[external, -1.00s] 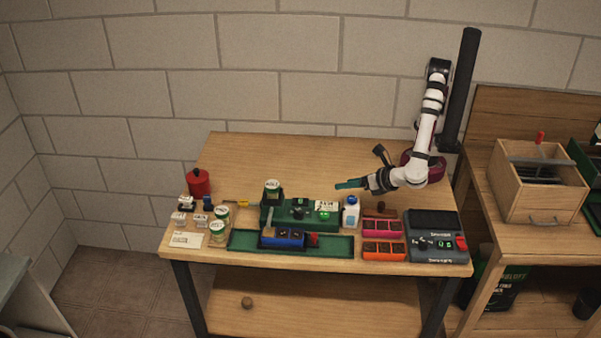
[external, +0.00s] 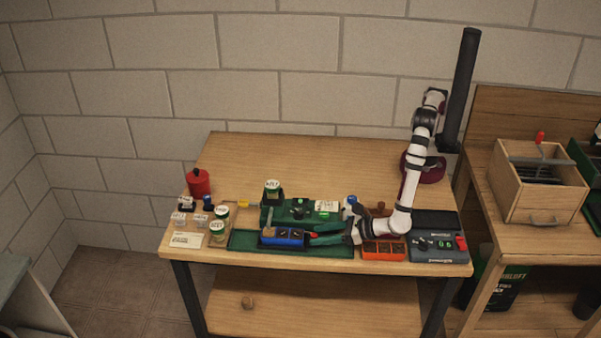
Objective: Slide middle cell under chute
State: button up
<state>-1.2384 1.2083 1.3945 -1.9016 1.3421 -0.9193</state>
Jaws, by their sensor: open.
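A blue seedling tray (external: 283,238) with several dark cells sits on the long green rail base (external: 243,240) at the front of the table. A small red end piece (external: 313,235) is at its right side. My gripper (external: 311,236) is low over the rail with green fingers open, one on each side of the red piece; contact cannot be told. The green dispenser (external: 299,212) stands behind the rail with a dark labelled hopper (external: 272,192) on its left. The chute outlet and individual cells are too small to make out.
An orange tray (external: 383,252) and a dark control box (external: 437,236) with a green display stand right of the rail. White-labelled jars (external: 217,230), a card (external: 186,240) and a red canister (external: 198,183) stand left. The table's back is clear.

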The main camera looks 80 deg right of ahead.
jog(key=shift+w, duration=0.1)
grip_shut()
dwell(1.4)
